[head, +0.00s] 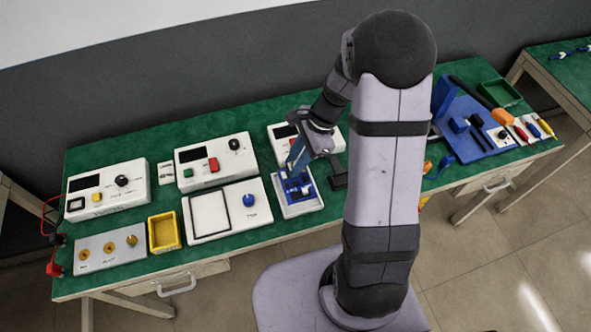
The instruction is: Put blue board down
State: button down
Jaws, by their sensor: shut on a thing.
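In the head view, a thin blue board (299,153) is held tilted, nearly on edge, in my gripper (304,147). The gripper is shut on it, and its fingers are small and partly hidden by the wrist and board. The board's lower end is just above or at a bright blue fixture (294,188) in a white square tray (302,209). I cannot tell whether the board touches the fixture.
White instrument boxes (105,190) line the back of the green table (130,147). A white panel with a framed pad (208,214) and a yellow bin (164,232) stand left of the tray. A blue stand (483,140) and a green bin (499,92) are at right, beyond my arm.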

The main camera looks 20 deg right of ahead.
jog(key=shift+f, duration=2.1)
jog(key=shift+f, duration=0.1)
jog(key=c, duration=1.5)
grip_release()
jog(key=b+v, duration=0.1)
jog(key=v, duration=1.1)
jog(key=shift+s+a+f+n+h, duration=0.25)
jog(key=shift+s+a+n+h, duration=0.55)
jog(key=shift+s+n, duration=1.9)
jog(key=shift+s+a+f+n+h, duration=0.25)
jog(key=shift+s+a+n+h, duration=0.45)
jog(key=shift+s+n, duration=1.95)
jog(key=shift+s+a+f+n+h, duration=0.25)
jog(key=shift+s+a+n+h, duration=0.95)
jog(key=shift+n, duration=2.55)
